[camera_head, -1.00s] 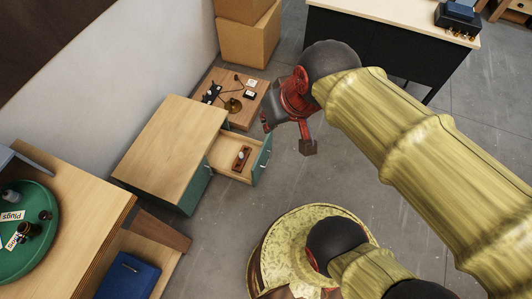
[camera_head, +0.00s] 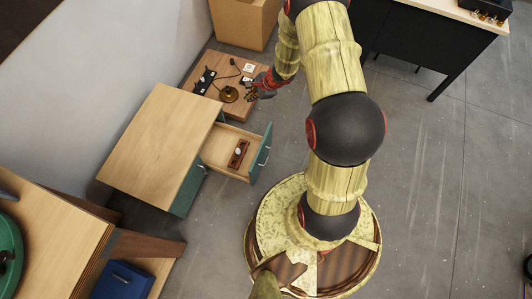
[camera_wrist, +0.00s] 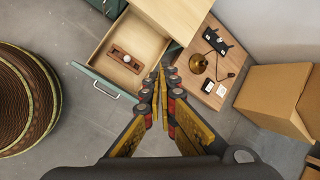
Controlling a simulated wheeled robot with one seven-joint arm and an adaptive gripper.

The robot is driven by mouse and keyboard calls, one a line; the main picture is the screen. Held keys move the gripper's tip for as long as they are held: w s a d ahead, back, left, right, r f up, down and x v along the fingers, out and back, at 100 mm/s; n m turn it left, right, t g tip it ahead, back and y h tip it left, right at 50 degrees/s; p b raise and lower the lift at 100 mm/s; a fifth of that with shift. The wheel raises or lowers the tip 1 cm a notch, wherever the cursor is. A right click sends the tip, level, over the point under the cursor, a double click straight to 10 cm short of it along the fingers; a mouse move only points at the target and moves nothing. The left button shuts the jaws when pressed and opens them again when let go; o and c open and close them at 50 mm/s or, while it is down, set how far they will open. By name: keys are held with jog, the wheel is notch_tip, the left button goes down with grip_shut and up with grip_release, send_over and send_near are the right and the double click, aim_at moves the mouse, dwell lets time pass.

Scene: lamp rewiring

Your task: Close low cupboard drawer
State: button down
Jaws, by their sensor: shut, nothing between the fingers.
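The low cupboard (camera_head: 155,140) has a wooden top and green sides and stands against the wall. Its drawer (camera_head: 222,150) is pulled out to the right, with a green front and a metal handle (camera_head: 262,160). A brown wooden block with a round white part (camera_head: 238,152) lies inside the drawer. In the wrist view the open drawer (camera_wrist: 143,45) and its handle (camera_wrist: 105,90) lie left of my fingertips. My gripper (camera_wrist: 163,75) is shut and empty. In the head view my gripper (camera_head: 259,88) hangs near the low wooden board, beyond the drawer, apart from the handle.
The low wooden board (camera_head: 213,78) holds a brass lamp base (camera_head: 229,94) and small black and white parts. A cardboard box (camera_head: 243,22) stands behind it. A black-sided table (camera_head: 425,40) is at upper right. Bare floor lies right of the drawer.

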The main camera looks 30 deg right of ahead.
jog(key=s+d+f+m+g+b, duration=0.1)
jog(key=s+d+f+m, duration=0.15)
jog(key=s+f, duration=0.45)
jog(key=s+d+f+m+g+h, duration=0.1)
jog(key=s+f+m, duration=0.25)
jog(key=f, duration=0.85)
jog(key=s+d+f+m+g+b, duration=0.1)
jog(key=s+f+m, duration=0.1)
jog(key=s+f, duration=0.55)
jog(key=w+a+f+b, duration=0.3)
jog(key=w+f+b, duration=0.2)
jog(key=f, duration=0.5)
jog(key=shift+w+a+f, duration=0.35)
jog(key=shift+w, duration=0.65)
